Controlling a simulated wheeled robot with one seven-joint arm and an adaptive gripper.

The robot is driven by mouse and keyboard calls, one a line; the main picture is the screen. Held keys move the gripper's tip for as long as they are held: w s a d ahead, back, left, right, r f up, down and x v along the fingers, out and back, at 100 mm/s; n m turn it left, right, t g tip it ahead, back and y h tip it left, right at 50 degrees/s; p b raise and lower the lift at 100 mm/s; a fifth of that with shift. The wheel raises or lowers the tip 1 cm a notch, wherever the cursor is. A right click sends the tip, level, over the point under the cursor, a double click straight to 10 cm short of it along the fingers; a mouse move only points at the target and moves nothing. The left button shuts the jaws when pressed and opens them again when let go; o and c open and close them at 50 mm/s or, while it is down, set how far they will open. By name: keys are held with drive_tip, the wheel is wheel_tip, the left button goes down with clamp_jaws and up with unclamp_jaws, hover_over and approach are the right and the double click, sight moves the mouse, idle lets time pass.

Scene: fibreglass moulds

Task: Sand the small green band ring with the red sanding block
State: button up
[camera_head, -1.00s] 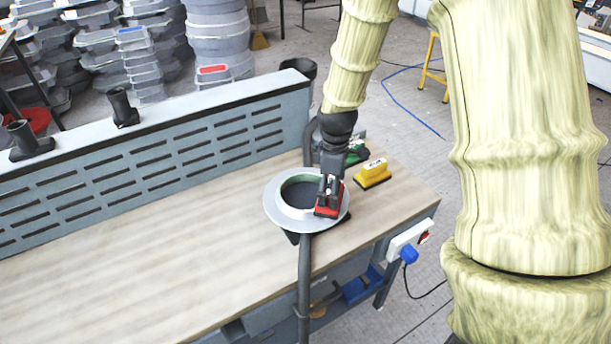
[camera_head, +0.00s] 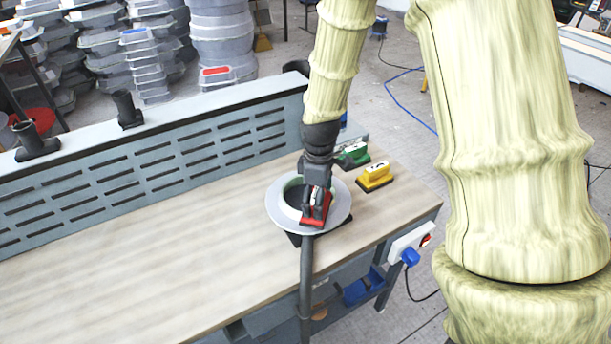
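My gripper (camera_head: 317,190) is shut on the red sanding block (camera_head: 318,210). The block is at the front right part of a round grey mould (camera_head: 279,213) with a wide flat rim and a dark opening. A pale green band ring (camera_head: 290,184) shows around the opening at its far left side. The block and my gripper hide the right part of the band. The block looks to be against the ring's front right side, but I cannot tell whether it touches. The mould sits on a dark stand (camera_head: 293,239) at the bench.
A yellow block (camera_head: 375,176) and a green block (camera_head: 353,155) lie on the workbench (camera_head: 150,260) right of and behind the mould. A slotted grey panel (camera_head: 150,160) runs along the bench's back. A dark hose or post (camera_head: 306,275) rises at the front edge. The left bench top is clear.

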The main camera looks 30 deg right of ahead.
drive_tip(key=shift+s+a+p, duration=0.15)
drive_tip(key=shift+a+p, duration=0.15)
drive_tip(key=shift+a, duration=1.25)
wheel_tip(320, 180, up, 6)
drive_tip(key=p, duration=0.3)
drive_tip(key=shift+f+p, duration=0.25)
drive_tip(key=shift+p, duration=0.05)
wheel_tip(320, 180, up, 3)
drive_tip(key=p, duration=0.2)
drive_tip(key=shift+r+p, duration=0.1)
drive_tip(key=shift+p, duration=0.25)
